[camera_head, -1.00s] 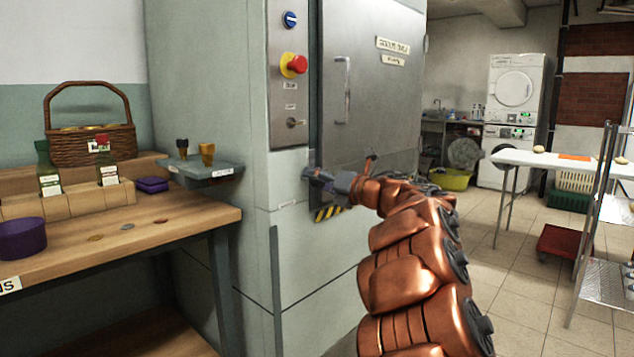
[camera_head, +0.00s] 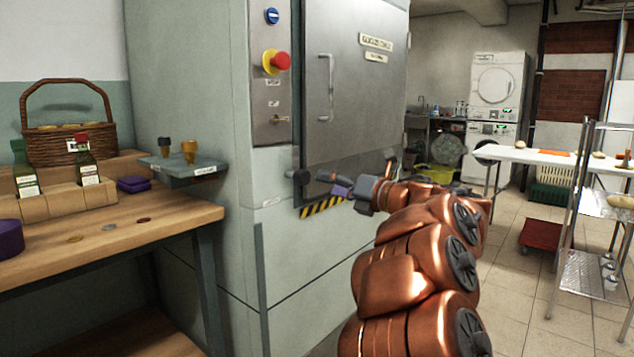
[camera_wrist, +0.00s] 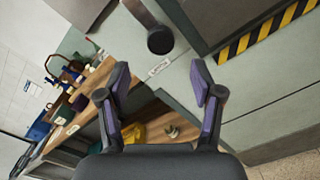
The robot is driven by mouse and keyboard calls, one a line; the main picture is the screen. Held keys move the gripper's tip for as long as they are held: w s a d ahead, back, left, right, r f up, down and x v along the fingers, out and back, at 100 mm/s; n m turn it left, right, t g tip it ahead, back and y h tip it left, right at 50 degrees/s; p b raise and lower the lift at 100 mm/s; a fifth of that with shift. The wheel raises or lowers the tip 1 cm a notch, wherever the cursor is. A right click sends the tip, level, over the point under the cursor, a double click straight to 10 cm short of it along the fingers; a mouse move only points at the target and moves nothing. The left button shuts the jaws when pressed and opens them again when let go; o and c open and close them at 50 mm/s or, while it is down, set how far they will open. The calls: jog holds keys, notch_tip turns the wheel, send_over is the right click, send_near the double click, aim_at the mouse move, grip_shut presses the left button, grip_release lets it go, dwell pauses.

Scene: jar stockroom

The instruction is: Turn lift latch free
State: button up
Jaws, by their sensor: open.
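The latch shows as a round black knob (camera_head: 301,176) on the grey lift cabinet, at the lower left corner of the lift door (camera_head: 350,90). In the wrist view the knob (camera_wrist: 160,40) sits at the end of a short grey bar, ahead of the fingers. My gripper (camera_head: 329,184) is just right of the knob in the head view. In the wrist view my gripper (camera_wrist: 158,80) is open, its two purple-padded fingers apart with nothing between them. The knob appears beyond the fingertips, not gripped. I cannot tell how far the latch is turned.
A red stop button (camera_head: 277,61) and a key switch (camera_head: 277,119) are on the panel above. A hazard stripe (camera_head: 322,206) runs under the door. A small shelf (camera_head: 182,168) and wooden bench (camera_head: 130,230) stand left. A steel rack (camera_head: 590,205) stands right.

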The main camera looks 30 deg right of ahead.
jog(key=shift+v, duration=1.2)
notch_tip(320, 180, up, 10)
jog(key=w+d+m+t+h+p, duration=0.1)
jog(key=d+m+t+h+p, duration=0.1)
jog(key=m+h+p, duration=0.25)
jog(key=s+d+r+m+g+h+p, duration=0.2)
jog(key=s+d+r+m+h+p, duration=0.15)
jog(key=m+h+p, duration=0.45)
jog(key=s+d+r+m+g+h+p, duration=0.25)
jog(key=r+m+h+p, duration=0.2)
jog(key=m, duration=0.55)
jog(key=s+a+f+m+g+y+p, duration=0.5)
jog(key=s+a+f+m+g+p, duration=0.4)
jog(key=s+a+p, duration=0.45)
jog(key=s+a+f+g+y+p, duration=0.1)
jog(key=s+a+g+y+p, duration=0.1)
jog(key=s+a, duration=0.6)
jog(key=s+a+f+m+g+y+p, duration=0.1)
jog(key=s+a+f+g+y+p, duration=0.1)
jog(key=s+a+g+p, duration=0.3)
jog(key=s+a+y, duration=0.1)
jog(key=s+a, duration=0.3)
jog(key=s, duration=0.4)
jog(key=shift+s+a, duration=0.2)
jog(key=shift+s, duration=0.15)
